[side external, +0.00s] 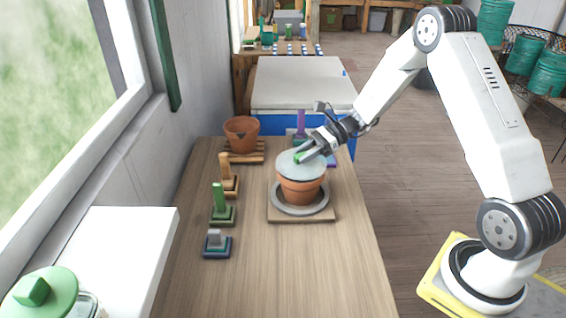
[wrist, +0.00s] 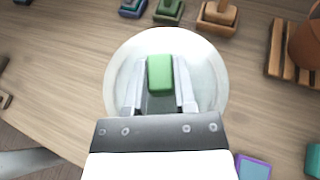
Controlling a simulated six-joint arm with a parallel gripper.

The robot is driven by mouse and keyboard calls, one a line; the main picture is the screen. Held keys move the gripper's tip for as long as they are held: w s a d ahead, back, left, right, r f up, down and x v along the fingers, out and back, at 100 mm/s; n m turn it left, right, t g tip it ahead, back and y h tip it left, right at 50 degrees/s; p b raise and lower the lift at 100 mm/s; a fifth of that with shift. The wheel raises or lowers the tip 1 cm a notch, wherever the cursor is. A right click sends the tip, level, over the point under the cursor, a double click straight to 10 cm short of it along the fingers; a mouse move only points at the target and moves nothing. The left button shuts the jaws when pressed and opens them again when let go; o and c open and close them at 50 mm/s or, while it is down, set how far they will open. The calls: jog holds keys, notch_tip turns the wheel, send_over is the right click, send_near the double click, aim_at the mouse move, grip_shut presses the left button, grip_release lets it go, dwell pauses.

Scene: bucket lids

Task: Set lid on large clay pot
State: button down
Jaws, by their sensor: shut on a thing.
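A clay pot (side external: 300,188) stands on a round grey saucer (side external: 287,205) over a square wooden board on the table. A pale round lid (side external: 293,169) with a green block handle lies over the pot's mouth, or just above it; I cannot tell whether it touches the rim. My gripper (side external: 307,155) is shut on the green handle. In the wrist view the lid (wrist: 209,64) spreads out beneath the gripper (wrist: 160,82), with the green handle (wrist: 160,72) between the fingers. The lid hides the pot in that view.
A second clay pot (side external: 241,134) stands on a slatted wooden rack at the back left. Several stamp-like blocks, including a green one (side external: 220,205) and a grey one (side external: 216,243), line the left side. A purple item (side external: 300,123) stands behind the lid. The front table is clear.

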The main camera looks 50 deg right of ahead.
jog(key=shift+f, duration=0.65)
jog(key=shift+c, duration=1.7)
grip_release()
jog(key=shift+d, duration=0.1)
jog(key=v, duration=0.7)
jog(key=shift+d, duration=0.25)
jog(key=shift+s+r, duration=0.1)
jog(key=shift+s, duration=0.1)
